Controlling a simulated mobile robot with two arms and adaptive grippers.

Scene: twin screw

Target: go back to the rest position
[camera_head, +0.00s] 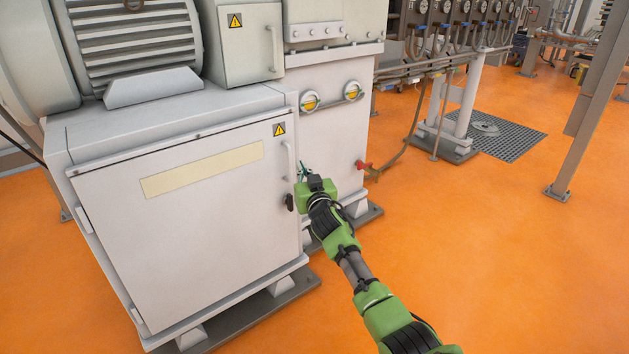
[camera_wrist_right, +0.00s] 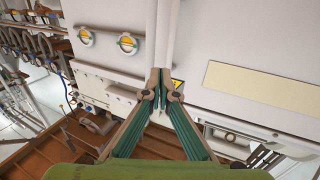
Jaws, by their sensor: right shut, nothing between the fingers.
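My right arm comes in from the bottom right of the head view. Its right gripper (camera_head: 304,171) is by the right edge of the grey cabinet door (camera_head: 195,235), close to the light door handle (camera_head: 290,161) and above the black latch (camera_head: 289,202). I cannot tell whether it touches the cabinet. In the right wrist view the two fingers of the right gripper (camera_wrist_right: 160,78) come together, shut and empty, in front of the light cabinet surfaces. My left gripper is in neither view.
A motor (camera_head: 135,40) sits on the cabinet. A unit with two yellow round fittings (camera_head: 310,101) stands to its right. A red valve handle (camera_head: 363,165) sticks out right of my gripper. A grey post (camera_head: 590,110) stands farther right. The orange floor (camera_head: 490,250) is open there.

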